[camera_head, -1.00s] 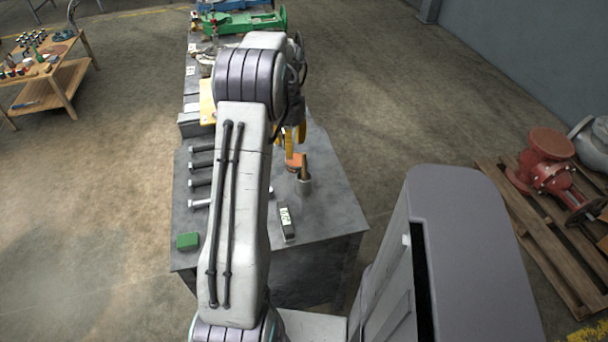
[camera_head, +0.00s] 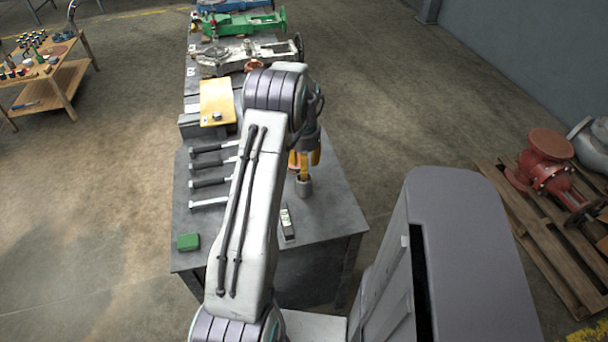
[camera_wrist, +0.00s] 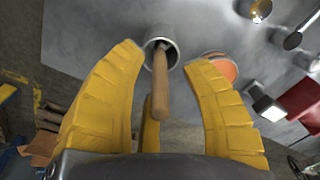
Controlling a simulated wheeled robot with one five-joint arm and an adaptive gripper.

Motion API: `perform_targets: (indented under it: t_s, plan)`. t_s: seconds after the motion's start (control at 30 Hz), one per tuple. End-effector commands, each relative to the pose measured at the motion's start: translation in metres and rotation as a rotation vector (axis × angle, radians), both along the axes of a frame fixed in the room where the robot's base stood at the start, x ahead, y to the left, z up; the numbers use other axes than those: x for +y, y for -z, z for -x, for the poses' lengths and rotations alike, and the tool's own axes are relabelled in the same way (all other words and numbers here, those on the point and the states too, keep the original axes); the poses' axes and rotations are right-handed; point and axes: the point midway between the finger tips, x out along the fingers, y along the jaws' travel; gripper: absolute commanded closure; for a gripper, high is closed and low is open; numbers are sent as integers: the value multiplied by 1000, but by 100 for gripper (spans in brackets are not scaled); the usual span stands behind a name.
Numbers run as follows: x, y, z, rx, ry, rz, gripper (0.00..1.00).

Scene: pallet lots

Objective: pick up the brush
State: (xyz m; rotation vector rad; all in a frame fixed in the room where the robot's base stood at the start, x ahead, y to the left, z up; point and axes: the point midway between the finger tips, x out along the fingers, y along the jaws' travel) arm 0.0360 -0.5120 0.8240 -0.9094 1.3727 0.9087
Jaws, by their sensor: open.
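The brush's wooden handle (camera_wrist: 160,88) stands up out of a grey metal cup (camera_wrist: 161,38) in the wrist view; its lower end is inside the cup. In the head view the cup (camera_head: 303,189) stands on the grey workbench (camera_head: 325,222), and I cannot clearly make out the brush there. My gripper (camera_wrist: 165,60) has yellow fingers spread apart on both sides of the handle, with visible space between. In the head view my gripper (camera_head: 304,163) is just above the cup.
An orange-topped round item (camera_wrist: 218,66) sits close to the right finger. Several bolts (camera_head: 210,183) lie on the bench's left side, with a green box (camera_head: 188,242) and a small dark device (camera_head: 287,223) nearer. A red valve (camera_head: 548,170) rests on a pallet at right.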

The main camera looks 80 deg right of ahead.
Motion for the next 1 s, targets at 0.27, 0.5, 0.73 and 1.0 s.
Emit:
perform_targets:
  t_s: [0.27, 0.5, 0.73, 1.0]
  plan:
    - [0, 1, 0, 0, 0, 0, 54]
    - [0, 1, 0, 0, 0, 0, 75]
    - [0, 1, 0, 0, 0, 0, 96]
    - [0, 1, 0, 0, -1, 0, 100]
